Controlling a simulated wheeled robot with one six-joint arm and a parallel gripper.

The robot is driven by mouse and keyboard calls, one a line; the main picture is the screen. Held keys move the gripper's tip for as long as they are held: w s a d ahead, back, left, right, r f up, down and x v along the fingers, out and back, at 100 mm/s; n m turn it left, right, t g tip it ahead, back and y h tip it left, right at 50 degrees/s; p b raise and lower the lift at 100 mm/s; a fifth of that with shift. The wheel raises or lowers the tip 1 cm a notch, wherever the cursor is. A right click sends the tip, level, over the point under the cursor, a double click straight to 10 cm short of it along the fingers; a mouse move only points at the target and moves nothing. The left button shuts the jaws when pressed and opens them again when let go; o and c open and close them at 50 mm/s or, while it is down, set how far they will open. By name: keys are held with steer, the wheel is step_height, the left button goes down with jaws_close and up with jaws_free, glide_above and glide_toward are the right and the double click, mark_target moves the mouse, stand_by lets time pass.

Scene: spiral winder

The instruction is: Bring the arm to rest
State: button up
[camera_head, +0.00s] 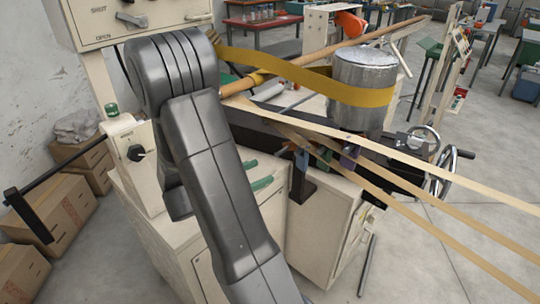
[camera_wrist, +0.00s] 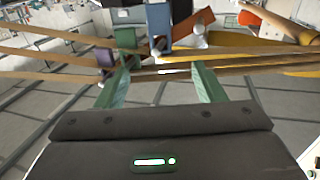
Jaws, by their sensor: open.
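My gripper (camera_wrist: 164,70) shows in the wrist view with its two green fingers spread apart. I see nothing held between them. Tan strips (camera_wrist: 250,62) cross the view at the fingertips; I cannot tell whether they touch. In the head view my grey arm reaches up and bends over in front of the machine. Two green bars beside the arm look like my fingers, partly hidden by it.
A metal drum (camera_head: 365,68) wrapped by a yellow band (camera_head: 300,75) stands on the machine. Tan strips (camera_head: 420,165) run from it to the lower right. A handwheel (camera_head: 445,165) sits at right. Cardboard boxes (camera_head: 60,215) stand at left. Floor is open at right.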

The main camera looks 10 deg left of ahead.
stand_by(0.3)
steer(key=p+x, duration=0.1)
steer(key=x, duration=0.5)
steer(key=p+x, duration=0.1)
steer(key=x, duration=0.6)
steer(key=shift+s+d+r+p, duration=0.1)
steer(key=shift+r+p, duration=0.1)
steer(key=shift+p, duration=0.2)
steer(key=shift+f, duration=0.1)
